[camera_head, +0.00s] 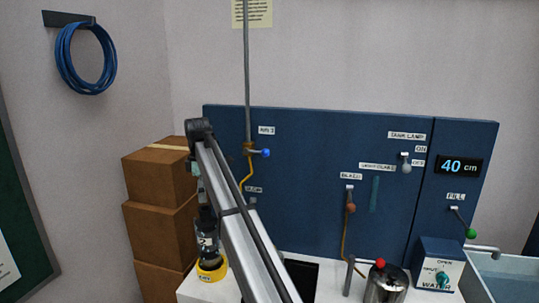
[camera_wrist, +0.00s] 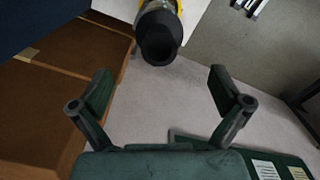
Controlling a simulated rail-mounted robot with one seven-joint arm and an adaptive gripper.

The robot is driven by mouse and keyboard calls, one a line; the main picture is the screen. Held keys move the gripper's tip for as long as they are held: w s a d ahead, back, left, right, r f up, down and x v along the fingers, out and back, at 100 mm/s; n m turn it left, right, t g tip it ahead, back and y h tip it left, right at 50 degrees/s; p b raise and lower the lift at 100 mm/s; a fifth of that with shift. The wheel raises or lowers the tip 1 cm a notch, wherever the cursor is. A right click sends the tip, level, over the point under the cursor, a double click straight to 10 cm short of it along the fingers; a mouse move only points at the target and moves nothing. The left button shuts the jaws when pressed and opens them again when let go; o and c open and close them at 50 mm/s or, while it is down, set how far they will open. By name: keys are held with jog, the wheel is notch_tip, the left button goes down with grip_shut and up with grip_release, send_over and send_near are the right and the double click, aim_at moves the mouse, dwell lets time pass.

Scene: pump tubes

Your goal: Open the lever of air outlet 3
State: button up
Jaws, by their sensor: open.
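A lever with a blue knob (camera_head: 265,153) sits on a brass-coloured fitting of the thin vertical pipe, in front of the blue panel. It sticks out to the right, under a small label (camera_head: 266,130) that seems to read AIR 3. A yellow tube curves down from the fitting. My arm passes just left of and below it. My gripper (camera_wrist: 160,88) is open and empty in the wrist view, its fingers wide apart. The lever is not in the wrist view. In the head view I cannot make out the fingers.
A black-topped device with a yellow base (camera_head: 211,270) stands at the counter's left end; its dark round end (camera_wrist: 159,48) is beyond my fingers. Brown boxes (camera_head: 160,222) are stacked left. Other levers, a metal pot (camera_head: 386,284) and a water box (camera_head: 440,264) are right.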

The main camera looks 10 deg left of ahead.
jog(key=shift+d+f, duration=0.2)
jog(key=shift+f, duration=0.05)
jog(key=c, duration=1.1)
jog(key=shift+d+f+t, duration=0.45)
jog(key=shift+t, duration=0.05)
jog(key=c, duration=0.6)
jog(key=d+f+t, duration=0.1)
jog(key=w+d+f+t+h+b, duration=0.1)
jog(key=d, duration=0.1)
grip_shut()
jog(key=d+t, duration=0.1)
jog(key=d, duration=0.1)
jog(key=d+t+h+b, duration=0.1)
jog(key=d+t, duration=0.1)
jog(key=w+d+t+h, duration=0.1)
jog(key=d+t, duration=0.1)
jog(key=shift+d+f, duration=0.2)
jog(key=s+d+r+n+t+b, duration=0.2)
jog(key=s+d+r+n+t, duration=0.2)
jog(key=r+n+t, duration=0.3)
jog(key=shift+s+r+n+t, duration=0.4)
jog(key=shift+s+t, duration=0.3)
jog(key=shift+t, duration=1.3)
jog(key=shift+d, duration=0.1)
